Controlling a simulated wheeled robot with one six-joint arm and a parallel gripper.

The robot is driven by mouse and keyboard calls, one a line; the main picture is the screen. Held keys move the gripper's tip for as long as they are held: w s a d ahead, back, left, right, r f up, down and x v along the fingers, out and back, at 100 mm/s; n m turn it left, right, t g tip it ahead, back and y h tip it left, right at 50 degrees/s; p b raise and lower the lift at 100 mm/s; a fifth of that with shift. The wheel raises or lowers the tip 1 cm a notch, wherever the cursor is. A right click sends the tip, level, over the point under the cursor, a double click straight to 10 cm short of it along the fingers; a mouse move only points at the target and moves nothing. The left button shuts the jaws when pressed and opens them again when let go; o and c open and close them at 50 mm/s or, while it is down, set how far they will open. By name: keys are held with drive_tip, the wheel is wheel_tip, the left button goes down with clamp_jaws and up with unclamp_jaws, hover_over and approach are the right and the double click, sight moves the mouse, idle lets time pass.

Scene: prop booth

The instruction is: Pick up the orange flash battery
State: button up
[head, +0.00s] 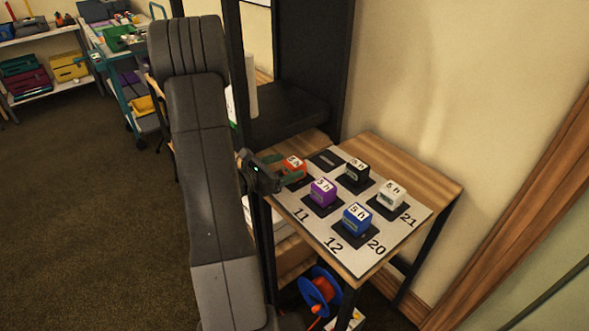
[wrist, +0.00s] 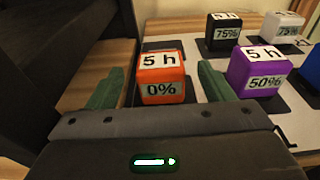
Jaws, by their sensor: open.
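The orange flash battery (wrist: 161,78) is a small cube with "5 h" on its white top and "0%" on its front. It stands upright on a dark pad, between the two green fingers of my gripper (wrist: 160,92) in the wrist view. The fingers are open, with a gap on each side of the cube. In the head view the orange battery (head: 294,166) is at the left of the table board, partly hidden by my gripper (head: 280,172).
Purple (head: 322,193), blue (head: 357,219), black (head: 357,171) and white (head: 392,194) batteries stand close by on the numbered board (head: 320,223). A dark upright frame and box (head: 285,110) rise behind the table. One back pad (head: 326,160) is empty.

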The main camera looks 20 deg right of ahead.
sight(298, 159)
drive_tip(key=shift+p+x, duration=0.4)
drive_tip(key=shift+x, duration=2.45)
drive_tip(key=c, duration=1.3)
drive_tip(key=shift+r, duration=0.2)
drive_tip(key=shift+r, duration=1.35)
drive_tip(key=shift+a+r+b, duration=0.25)
drive_tip(key=shift+b, duration=0.05)
drive_tip(key=f+v, duration=0.1)
drive_tip(key=v, duration=0.4)
drive_tip(key=b+v, duration=0.1)
drive_tip(key=v, duration=0.5)
drive_tip(key=f+b+v, duration=0.1)
drive_tip(key=v, duration=0.5)
drive_tip(key=shift+s+a+f, duration=0.25)
drive_tip(key=shift+a+f, duration=0.05)
drive_tip(key=shift+a, duration=0.05)
